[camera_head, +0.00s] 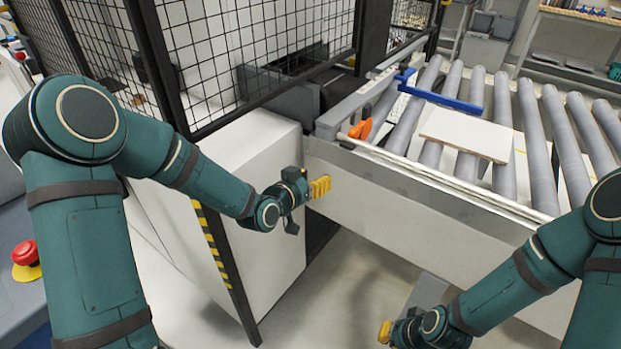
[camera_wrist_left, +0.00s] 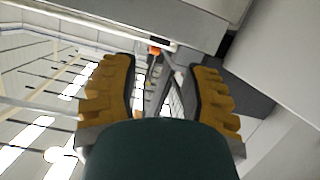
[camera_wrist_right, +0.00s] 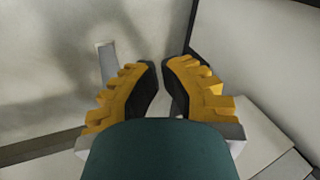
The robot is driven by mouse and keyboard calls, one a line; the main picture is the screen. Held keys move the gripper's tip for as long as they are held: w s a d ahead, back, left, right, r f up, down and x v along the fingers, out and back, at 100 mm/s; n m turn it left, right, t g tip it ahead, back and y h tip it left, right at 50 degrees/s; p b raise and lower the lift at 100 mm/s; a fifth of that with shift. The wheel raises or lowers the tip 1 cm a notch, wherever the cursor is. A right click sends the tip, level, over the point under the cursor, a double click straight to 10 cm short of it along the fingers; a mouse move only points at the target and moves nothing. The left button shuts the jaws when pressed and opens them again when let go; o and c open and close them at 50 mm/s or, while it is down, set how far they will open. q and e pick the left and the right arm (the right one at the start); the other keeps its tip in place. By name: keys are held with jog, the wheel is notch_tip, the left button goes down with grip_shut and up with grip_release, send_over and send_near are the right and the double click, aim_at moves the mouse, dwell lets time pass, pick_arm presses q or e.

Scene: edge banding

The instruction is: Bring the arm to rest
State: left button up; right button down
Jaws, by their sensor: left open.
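My left gripper (camera_head: 308,206) hangs in the air in front of the conveyor's side panel, near the white machine cabinet. In the left wrist view its two yellow fingers (camera_wrist_left: 161,75) stand apart with nothing between them. My right gripper (camera_head: 386,332) is low at the bottom of the head view, in front of the conveyor, partly cut off by the frame. In the right wrist view its yellow fingertips (camera_wrist_right: 160,68) almost meet, and nothing shows between them. Both arms are stretched down and forward.
A pale board (camera_head: 466,134) lies on the roller conveyor (camera_head: 530,130). A blue bar (camera_head: 440,97) and an orange part (camera_head: 360,129) are by the rollers. The white cabinet (camera_head: 245,180) and mesh fence (camera_head: 270,45) stand close to the left arm. A red button (camera_head: 25,253) is far left.

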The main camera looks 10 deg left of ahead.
dwell(0.4)
pick_arm(q)
jog(key=s+d+f+n+g+y, duration=0.1)
jog(key=s+d+f+n+g, duration=0.2)
jog(key=s+f+g, duration=0.9)
jog(key=s+f+n, duration=0.1)
jog(key=s+f, duration=1)
jog(key=s, duration=0.2)
jog(key=shift+s+d+f+y, duration=0.25)
jog(key=shift+s+y, duration=0.1)
jog(key=shift+y, duration=0.05)
